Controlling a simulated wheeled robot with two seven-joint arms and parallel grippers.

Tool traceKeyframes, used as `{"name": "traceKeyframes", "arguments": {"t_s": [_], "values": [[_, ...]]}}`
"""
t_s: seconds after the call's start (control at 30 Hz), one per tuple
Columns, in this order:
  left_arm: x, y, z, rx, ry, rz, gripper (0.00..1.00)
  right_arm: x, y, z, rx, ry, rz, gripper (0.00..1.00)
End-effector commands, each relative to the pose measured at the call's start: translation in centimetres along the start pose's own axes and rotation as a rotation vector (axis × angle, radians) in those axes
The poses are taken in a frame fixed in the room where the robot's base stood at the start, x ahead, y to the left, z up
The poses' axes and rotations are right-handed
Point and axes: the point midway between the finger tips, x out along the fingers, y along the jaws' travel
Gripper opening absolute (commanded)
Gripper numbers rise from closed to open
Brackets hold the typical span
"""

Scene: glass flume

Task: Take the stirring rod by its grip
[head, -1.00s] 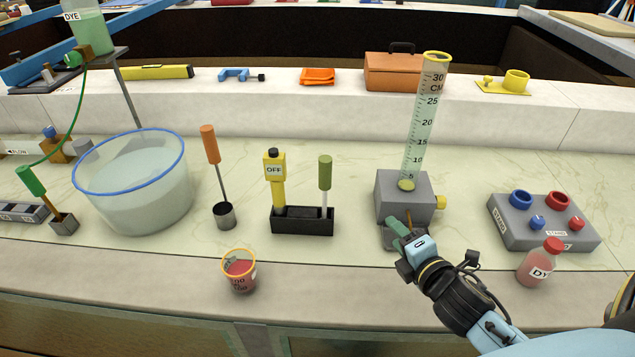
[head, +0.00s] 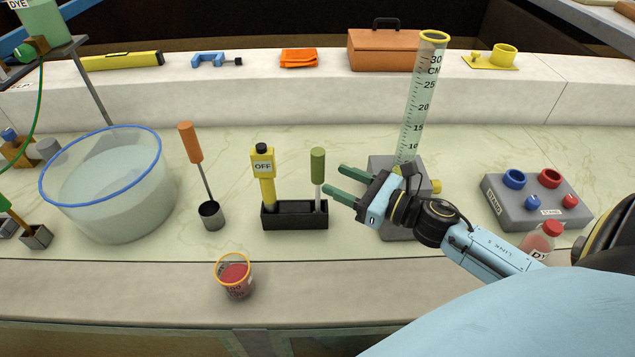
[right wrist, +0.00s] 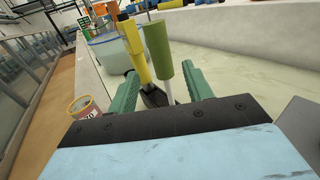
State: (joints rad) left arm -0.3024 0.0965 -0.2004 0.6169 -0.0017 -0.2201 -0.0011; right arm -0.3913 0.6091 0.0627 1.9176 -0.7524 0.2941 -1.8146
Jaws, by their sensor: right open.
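A rod with a green grip (head: 318,166) and a pale shaft stands upright in a black holder (head: 295,222); I take it as the stirring rod. A yellow device marked OFF (head: 262,164) stands in the same holder, to its left. My right gripper (head: 335,178) is open and empty just right of the rod, its two green fingers pointing at it. In the right wrist view the green grip (right wrist: 158,50) shows ahead, in the gap between the fingers, apart from both. My left gripper is not in view.
An orange-handled tool (head: 190,143) stands in a metal cup (head: 211,216). A blue-rimmed basin (head: 110,195) is at left, and a red-filled cup (head: 235,278) stands in front. A graduated cylinder (head: 412,115) on a grey block rises behind my right gripper. A grey stand (head: 530,212) is at right.

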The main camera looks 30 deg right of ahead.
Motion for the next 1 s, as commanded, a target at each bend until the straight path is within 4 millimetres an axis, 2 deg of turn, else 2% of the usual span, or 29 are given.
{"name": "traceKeyframes", "arguments": {"t_s": [0.27,0.6,0.9,1.0], "values": [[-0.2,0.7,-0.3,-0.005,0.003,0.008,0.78,1.8,-0.1,0.2,0.000,-0.001,0.000,0.50],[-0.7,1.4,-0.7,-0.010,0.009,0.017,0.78,5.9,-0.3,0.3,0.001,-0.001,-0.001,0.50],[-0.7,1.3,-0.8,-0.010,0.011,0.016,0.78,6.2,-0.3,0.3,0.002,0.000,-0.001,0.50],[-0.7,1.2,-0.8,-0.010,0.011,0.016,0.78,6.2,-0.3,0.3,0.002,0.000,-0.001,0.39]]}}
